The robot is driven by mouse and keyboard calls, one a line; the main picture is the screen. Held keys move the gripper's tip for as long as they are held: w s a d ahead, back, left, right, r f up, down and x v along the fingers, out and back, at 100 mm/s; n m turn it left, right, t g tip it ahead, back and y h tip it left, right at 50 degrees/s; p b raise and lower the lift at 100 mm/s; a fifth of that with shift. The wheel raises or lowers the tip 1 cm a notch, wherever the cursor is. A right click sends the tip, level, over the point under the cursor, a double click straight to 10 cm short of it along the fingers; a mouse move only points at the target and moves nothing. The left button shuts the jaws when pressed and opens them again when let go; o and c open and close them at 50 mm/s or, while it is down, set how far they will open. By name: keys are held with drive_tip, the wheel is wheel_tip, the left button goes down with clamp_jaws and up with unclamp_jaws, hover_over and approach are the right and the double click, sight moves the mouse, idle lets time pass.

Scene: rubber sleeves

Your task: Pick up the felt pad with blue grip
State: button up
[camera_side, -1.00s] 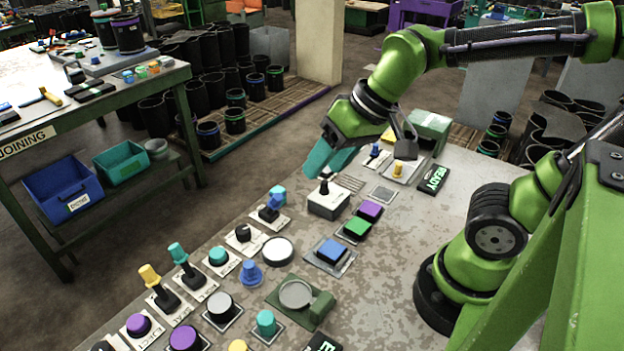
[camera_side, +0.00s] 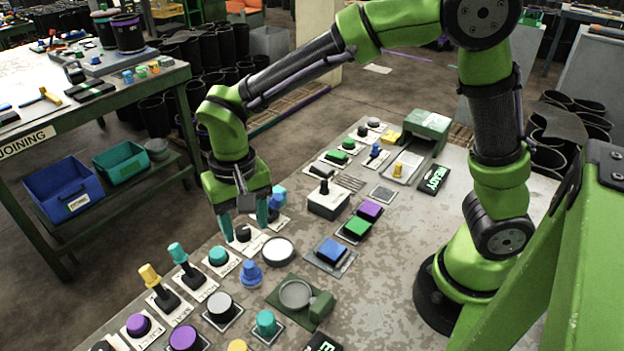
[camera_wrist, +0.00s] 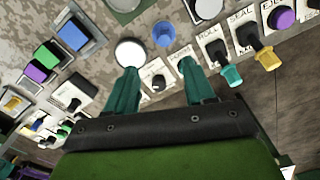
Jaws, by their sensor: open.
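A small blue knobbed piece with a round base (camera_side: 250,274), which looks like the felt pad with blue grip, stands upright on the bench; its felt is not visible. It also shows in the wrist view (camera_wrist: 165,35), just beyond my fingertips. My gripper (camera_side: 244,224) points down with its two teal fingers apart and empty. It is over the black rotary knob, behind the blue piece in the side view. In the wrist view the open fingers (camera_wrist: 158,68) have the rotary knob (camera_wrist: 158,82) between them.
A white round disc (camera_side: 278,251) lies right of the blue piece, a teal button (camera_side: 218,256) left of it. Upright levers with teal (camera_side: 178,252) and yellow (camera_side: 150,275) handles stand further left. A green fixture with a round plate (camera_side: 296,294) is in front.

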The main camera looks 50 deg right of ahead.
sight(249, 264)
wheel_tip(249, 264, down, 6)
drive_tip(key=f, duration=0.3)
drive_tip(key=a+f, duration=0.1)
drive_tip(key=f, duration=0.1)
clamp_jaws()
idle(0.4)
